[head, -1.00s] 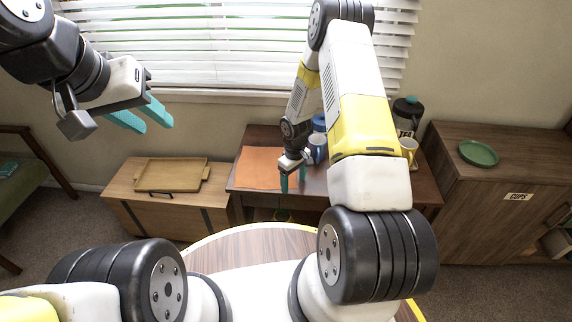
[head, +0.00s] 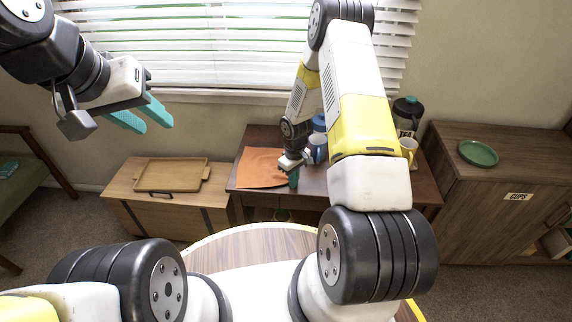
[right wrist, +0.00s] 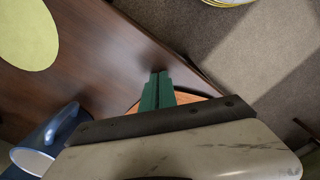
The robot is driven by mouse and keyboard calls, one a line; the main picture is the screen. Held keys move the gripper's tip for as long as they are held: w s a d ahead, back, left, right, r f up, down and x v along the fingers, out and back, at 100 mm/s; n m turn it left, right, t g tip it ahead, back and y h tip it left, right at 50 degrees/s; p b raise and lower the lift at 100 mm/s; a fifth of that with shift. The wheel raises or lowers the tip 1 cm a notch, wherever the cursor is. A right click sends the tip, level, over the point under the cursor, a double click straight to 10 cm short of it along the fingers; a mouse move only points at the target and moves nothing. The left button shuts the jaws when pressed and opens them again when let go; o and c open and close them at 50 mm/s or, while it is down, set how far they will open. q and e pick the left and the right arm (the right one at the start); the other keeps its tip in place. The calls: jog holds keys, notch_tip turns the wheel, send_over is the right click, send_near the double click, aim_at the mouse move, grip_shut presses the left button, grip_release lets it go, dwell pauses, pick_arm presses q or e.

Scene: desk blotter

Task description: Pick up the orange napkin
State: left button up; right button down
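The orange napkin (head: 258,168) lies on the left part of the dark wooden desk (head: 312,183). Its right edge looks drawn up and creased at my right gripper (head: 293,178). The right gripper's green fingers are together at that edge, shut on the napkin. In the right wrist view the shut fingers (right wrist: 157,90) point down, and a bit of the orange napkin (right wrist: 188,97) shows beside them; the gripper body hides the rest. My left gripper (head: 141,116) is open and empty, raised in front of the window at the left.
A blue mug (head: 318,150) stands close to the right gripper; it also shows in the right wrist view (right wrist: 62,128). A wooden tray (head: 172,175) lies on the left chest, a green plate (head: 478,153) on the right cabinet.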

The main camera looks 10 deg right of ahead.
notch_tip(320, 180, up, 12)
dwell(0.5)
jog(key=shift+r, duration=0.1)
notch_tip(320, 180, up, 27)
dwell(0.6)
jog(key=shift+d, duration=0.1)
dwell(0.4)
